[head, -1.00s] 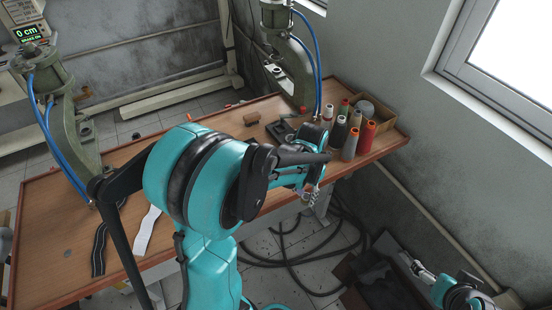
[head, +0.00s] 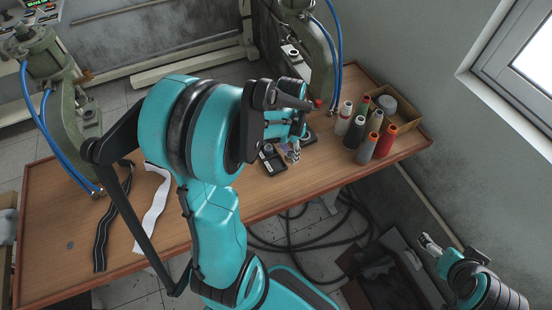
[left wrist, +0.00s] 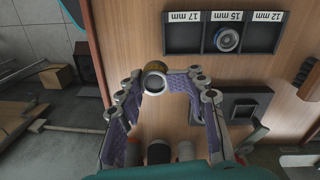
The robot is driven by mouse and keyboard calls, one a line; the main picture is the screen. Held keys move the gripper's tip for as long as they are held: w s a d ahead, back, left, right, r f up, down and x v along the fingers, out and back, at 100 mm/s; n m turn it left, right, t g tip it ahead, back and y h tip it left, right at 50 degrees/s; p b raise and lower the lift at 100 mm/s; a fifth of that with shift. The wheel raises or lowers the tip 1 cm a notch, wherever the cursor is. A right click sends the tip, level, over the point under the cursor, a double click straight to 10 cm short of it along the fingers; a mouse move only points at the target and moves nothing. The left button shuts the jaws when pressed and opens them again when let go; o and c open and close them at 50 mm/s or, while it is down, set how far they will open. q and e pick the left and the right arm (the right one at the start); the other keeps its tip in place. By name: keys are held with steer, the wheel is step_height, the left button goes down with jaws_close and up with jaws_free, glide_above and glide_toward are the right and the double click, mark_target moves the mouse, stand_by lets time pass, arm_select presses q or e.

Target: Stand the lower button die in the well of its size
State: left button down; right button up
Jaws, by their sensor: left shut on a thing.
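My left gripper (left wrist: 160,78) is shut on a small round die (left wrist: 154,80) with a brass-coloured rim and a pale ring face, held at the fingertips. In the head view the left gripper (head: 293,155) is over the table beside a small black tray (head: 271,160). A round metal piece (left wrist: 227,40) sits in the 15 mm well; the other two look empty. My right gripper (head: 428,243) is off the table at lower right, its jaws too small to judge.
Thread spools (head: 366,147) and an open box (head: 408,119) stand at the table's right end. Green presses stand at the left (head: 60,125) and back (head: 318,60). Black and white strips (head: 152,208) lie at left. A dark block (left wrist: 245,105) is beside the tray.

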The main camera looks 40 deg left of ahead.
arm_select(q)
glide_above(276, 164)
step_height(276, 164, down, 3)
steer(key=shift+w+r+b, duration=0.1)
steer(key=shift+b, duration=0.25)
steer(key=shift+a, duration=0.1)
step_height(276, 164, down, 4)
steer(key=shift+f+b, duration=0.1)
steer(key=shift+b, duration=0.65)
steer(key=shift+f, duration=0.15)
steer(key=c, duration=1.4)
jaws_free()
steer(key=shift+c, duration=0.2)
steer(key=shift+o, duration=1.2)
